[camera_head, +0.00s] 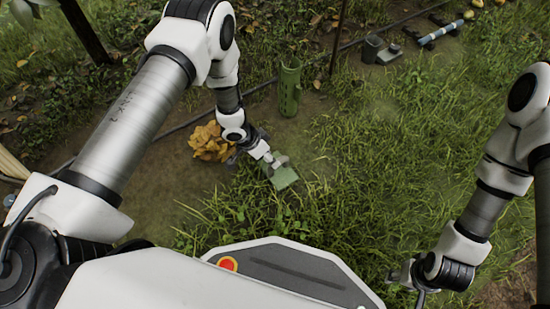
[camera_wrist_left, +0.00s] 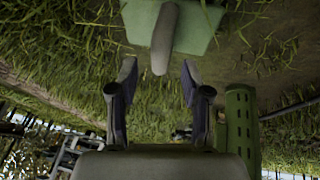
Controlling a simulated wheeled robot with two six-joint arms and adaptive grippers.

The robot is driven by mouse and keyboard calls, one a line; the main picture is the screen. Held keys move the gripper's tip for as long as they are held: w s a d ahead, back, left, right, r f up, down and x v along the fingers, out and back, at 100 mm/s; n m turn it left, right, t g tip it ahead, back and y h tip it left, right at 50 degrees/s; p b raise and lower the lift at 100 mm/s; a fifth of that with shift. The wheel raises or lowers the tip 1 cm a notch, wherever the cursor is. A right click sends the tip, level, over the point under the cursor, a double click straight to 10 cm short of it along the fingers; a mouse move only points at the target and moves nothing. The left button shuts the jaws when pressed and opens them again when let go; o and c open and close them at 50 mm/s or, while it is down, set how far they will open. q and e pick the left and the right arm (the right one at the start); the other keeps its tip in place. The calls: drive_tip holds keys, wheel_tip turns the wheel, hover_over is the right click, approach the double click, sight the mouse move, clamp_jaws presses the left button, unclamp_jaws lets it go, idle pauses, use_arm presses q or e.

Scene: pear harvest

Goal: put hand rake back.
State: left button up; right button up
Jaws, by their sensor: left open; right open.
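A green flat piece (camera_head: 286,178) with a grey handle lies at my left gripper in the head view. It also shows at the top of the left wrist view (camera_wrist_left: 205,30), its handle pointing towards the fingers. I cannot tell for sure whether it is the hand rake. My left gripper (camera_head: 272,161) is open; in the left wrist view its fingers (camera_wrist_left: 158,75) stand apart, with the handle's end in line with the gap. An upright green slotted tube (camera_head: 290,90) stands behind it. My right gripper (camera_head: 400,275) is open and empty low over the grass.
An orange-brown leaf pile (camera_head: 209,142) lies left of my left gripper. A grey box-like item (camera_head: 374,49) and a striped rod (camera_head: 440,34) lie at the back right. A thin dark post (camera_head: 338,35) rises behind the tube. Grass to the right is clear.

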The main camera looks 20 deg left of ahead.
use_arm(q)
drive_tip(key=p+v, duration=0.2)
drive_tip(key=v, duration=0.4)
drive_tip(key=s+a+r+n+g+y, duration=0.1)
drive_tip(key=s+a+n+y, duration=0.1)
drive_tip(key=s, duration=1)
drive_tip(key=s+a+r+n+g+y, duration=0.1)
drive_tip(key=s+n, duration=0.4)
drive_tip(key=s, duration=0.7)
drive_tip(key=a+r+y, duration=0.1)
drive_tip(key=a, duration=0.1)
drive_tip(key=shift+s+a+n, duration=0.3)
drive_tip(key=shift+s, duration=0.1)
use_arm(e)
wheel_tip(320, 180, up, 3)
drive_tip(key=shift+s+r, duration=0.1)
drive_tip(key=shift+r, duration=0.1)
use_arm(q)
drive_tip(key=shift+r, duration=0.1)
wheel_tip(320, 180, up, 42)
drive_tip(key=p, duration=4.2)
drive_tip(key=shift+p, duration=0.3)
use_arm(e)
wheel_tip(320, 180, up, 42)
drive_tip(key=shift+r, duration=0.2)
use_arm(q)
drive_tip(key=shift+r, duration=0.1)
